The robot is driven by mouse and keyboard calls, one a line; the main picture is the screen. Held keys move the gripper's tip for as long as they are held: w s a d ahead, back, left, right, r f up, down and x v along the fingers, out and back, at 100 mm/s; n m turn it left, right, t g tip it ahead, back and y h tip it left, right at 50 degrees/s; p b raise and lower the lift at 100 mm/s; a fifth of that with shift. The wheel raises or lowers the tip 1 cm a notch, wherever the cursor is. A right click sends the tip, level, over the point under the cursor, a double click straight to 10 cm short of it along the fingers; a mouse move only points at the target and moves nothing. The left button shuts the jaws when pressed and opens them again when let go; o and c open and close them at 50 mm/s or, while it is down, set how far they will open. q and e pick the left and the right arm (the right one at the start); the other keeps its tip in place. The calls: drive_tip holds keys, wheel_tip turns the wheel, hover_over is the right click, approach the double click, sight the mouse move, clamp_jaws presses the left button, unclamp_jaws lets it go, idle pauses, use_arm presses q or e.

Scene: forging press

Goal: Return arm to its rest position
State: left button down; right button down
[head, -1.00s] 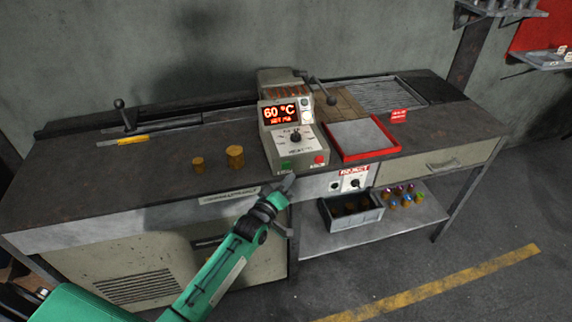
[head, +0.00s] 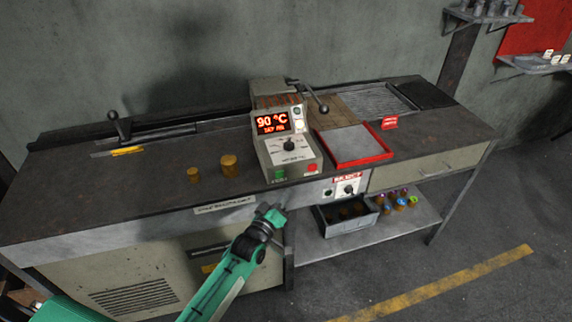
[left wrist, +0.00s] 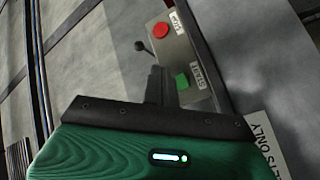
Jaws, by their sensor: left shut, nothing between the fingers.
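My left gripper (head: 272,212) is in front of the bench's front edge, below the control box (head: 290,150), and touches nothing that I can see. Its jaws are shut and empty. The green arm comes in from the lower left. In the left wrist view the dark fingers (left wrist: 155,86) point toward the control box, with its red button (left wrist: 160,31) and green button (left wrist: 181,81). The box's red display (head: 271,123) reads 90 °C. My right gripper is not in view.
The bench (head: 120,190) carries two brass cylinders (head: 228,166), a lever (head: 118,124) at the left and a red-rimmed tray (head: 352,146) right of the box. A dark bin (head: 345,216) and several coloured pieces (head: 400,201) sit on the lower shelf. The floor in front is clear.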

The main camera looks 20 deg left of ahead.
use_arm(q)
drive_tip(key=s+a+f+m+g+y, duration=0.1)
drive_tip(key=s+f+m+g, duration=0.15)
drive_tip(key=s+f, duration=0.75)
drive_tip(key=s+a+f+m+g+y, duration=0.1)
drive_tip(key=s+f+g, duration=0.25)
drive_tip(key=f, duration=1.15)
drive_tip(key=s+a+f+m+g+y, duration=0.1)
drive_tip(key=s+f+g, duration=0.2)
drive_tip(key=s+f, duration=0.7)
drive_tip(key=s+a+f+m+g, duration=0.1)
drive_tip(key=s+f+g, duration=0.1)
drive_tip(key=s+f, duration=0.4)
drive_tip(key=s+a+f+m+g, duration=0.2)
drive_tip(key=s+f, duration=0.5)
drive_tip(key=s, duration=0.8)
drive_tip(key=s+a+f+m+g+y, duration=0.1)
drive_tip(key=s+f+g, duration=0.3)
drive_tip(key=s, duration=0.7)
wheel_tip(320, 180, down, 2)
drive_tip(key=shift+s+a+f+m, duration=0.15)
drive_tip(key=shift+s+f+m, duration=0.1)
drive_tip(key=shift+m, duration=0.4)
